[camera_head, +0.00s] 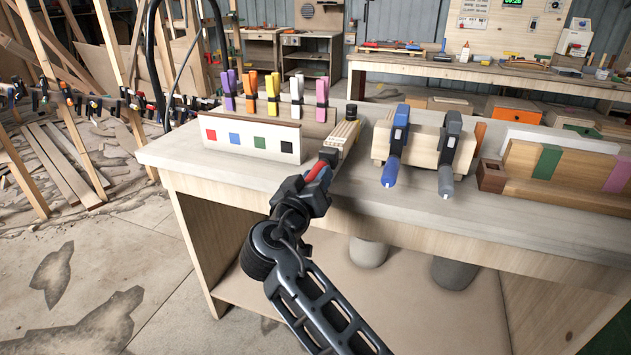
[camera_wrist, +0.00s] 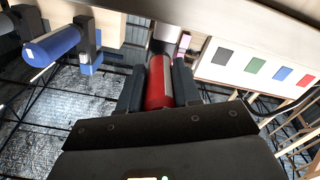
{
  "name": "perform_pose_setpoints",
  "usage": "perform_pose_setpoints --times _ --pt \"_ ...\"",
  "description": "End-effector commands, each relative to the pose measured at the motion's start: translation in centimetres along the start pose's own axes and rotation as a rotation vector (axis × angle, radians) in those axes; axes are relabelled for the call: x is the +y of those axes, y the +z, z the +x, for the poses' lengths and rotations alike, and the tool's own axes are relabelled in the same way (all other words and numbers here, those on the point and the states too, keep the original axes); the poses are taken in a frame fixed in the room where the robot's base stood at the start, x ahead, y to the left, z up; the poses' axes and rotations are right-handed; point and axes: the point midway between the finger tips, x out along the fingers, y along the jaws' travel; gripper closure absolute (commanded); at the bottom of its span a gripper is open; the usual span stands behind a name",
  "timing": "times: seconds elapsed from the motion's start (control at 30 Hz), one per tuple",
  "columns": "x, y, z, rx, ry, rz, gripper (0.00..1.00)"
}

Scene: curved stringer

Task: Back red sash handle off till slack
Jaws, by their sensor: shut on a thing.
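The red sash handle (camera_wrist: 159,82) sits between the two fingers of my gripper (camera_wrist: 158,90) in the wrist view, with a pale strip along its side. My gripper is shut on it. In the head view my gripper (camera_head: 318,180) is at the bench's front edge, and part of the red handle (camera_head: 316,170) shows at its fingers. Beyond the handle lies a pale laminated wood piece (camera_head: 344,137) with a dark knob (camera_head: 351,111) at its far end. The clamp's screw and jaw are mostly hidden by my gripper.
To the right stand a blue clamp (camera_head: 399,135) and a grey clamp (camera_head: 449,145) on a wood block, handles overhanging the bench (camera_head: 225,172). To the left is a white board with coloured squares (camera_head: 250,138). Behind it stand several coloured spring clamps (camera_head: 272,92).

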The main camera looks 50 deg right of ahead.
Motion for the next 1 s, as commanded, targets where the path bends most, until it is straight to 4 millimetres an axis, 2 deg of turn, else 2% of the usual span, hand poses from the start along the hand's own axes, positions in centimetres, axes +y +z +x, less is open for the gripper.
perform_pose_setpoints --times 0.2,0.23,0.47,0.77,1.0 --pt "-0.1 0.0 -0.1 0.0 -0.002 0.0 0.98" --pt "-0.1 0.0 -0.1 0.0 -0.002 0.0 0.65" --pt "0.0 0.0 0.0 0.0 -0.001 0.001 0.44" --pt "-0.1 0.1 -0.4 0.0 -0.002 0.001 0.44" --pt "-0.2 0.1 -3.8 0.002 -0.004 0.002 0.44"
